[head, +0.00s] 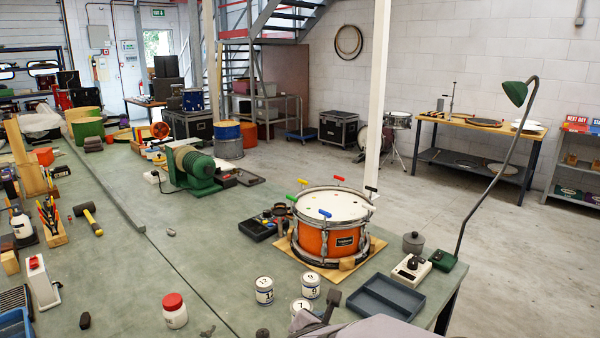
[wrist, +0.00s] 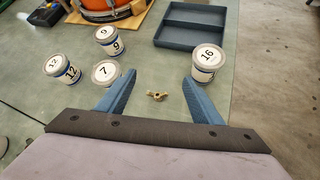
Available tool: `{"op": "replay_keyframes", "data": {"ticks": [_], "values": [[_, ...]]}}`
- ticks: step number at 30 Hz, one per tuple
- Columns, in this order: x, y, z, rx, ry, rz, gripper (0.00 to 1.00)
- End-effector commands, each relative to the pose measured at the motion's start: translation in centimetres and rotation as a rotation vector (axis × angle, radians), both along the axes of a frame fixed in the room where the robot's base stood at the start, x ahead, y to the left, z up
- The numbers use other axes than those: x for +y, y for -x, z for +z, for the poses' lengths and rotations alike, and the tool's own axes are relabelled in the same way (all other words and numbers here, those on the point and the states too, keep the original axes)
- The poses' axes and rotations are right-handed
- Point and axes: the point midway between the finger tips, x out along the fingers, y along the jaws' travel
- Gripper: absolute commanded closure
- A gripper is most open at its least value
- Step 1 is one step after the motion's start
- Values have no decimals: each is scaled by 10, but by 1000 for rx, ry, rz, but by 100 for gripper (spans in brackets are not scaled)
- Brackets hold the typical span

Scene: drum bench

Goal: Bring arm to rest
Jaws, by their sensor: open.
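My gripper (wrist: 160,75) is open, its two blue fingers spread wide apart with nothing held between them. It is above the green bench top. A small brass-coloured piece like a wing nut (wrist: 157,96) shows between the fingers in the wrist view, apparently lying on the bench. In the head view only part of my gripper and wrist shows at the bottom edge, partly cut off.
Numbered cans stand close by: 12 (wrist: 62,69), 9 (wrist: 109,41), 7 (wrist: 106,73) and 16 (wrist: 207,62), the last near the right finger. Beyond are a blue-grey divided tray (head: 385,299) and an orange drum (head: 330,240) on a board. Bench left of the cans is fairly clear.

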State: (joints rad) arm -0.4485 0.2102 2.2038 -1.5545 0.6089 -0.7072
Motion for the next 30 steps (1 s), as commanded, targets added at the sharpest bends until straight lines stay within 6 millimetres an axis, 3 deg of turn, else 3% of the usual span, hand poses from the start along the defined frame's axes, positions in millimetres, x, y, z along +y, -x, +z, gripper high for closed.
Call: {"op": "replay_keyframes", "data": {"ticks": [1, 6, 12, 18, 21, 25, 30], "values": [[-23, 13, 6, 10, -77, -127, 40], [-79, 72, -1, 32, -361, -601, 40], [-109, 150, -7, 26, -673, -1181, 40], [-101, 214, -7, -4, -935, -1728, 40], [-91, 234, -5, -18, -1028, -1944, 40], [-79, 249, -2, -32, -1111, -2137, 40], [-71, 256, -1, -39, -1155, -2251, 40]]}}
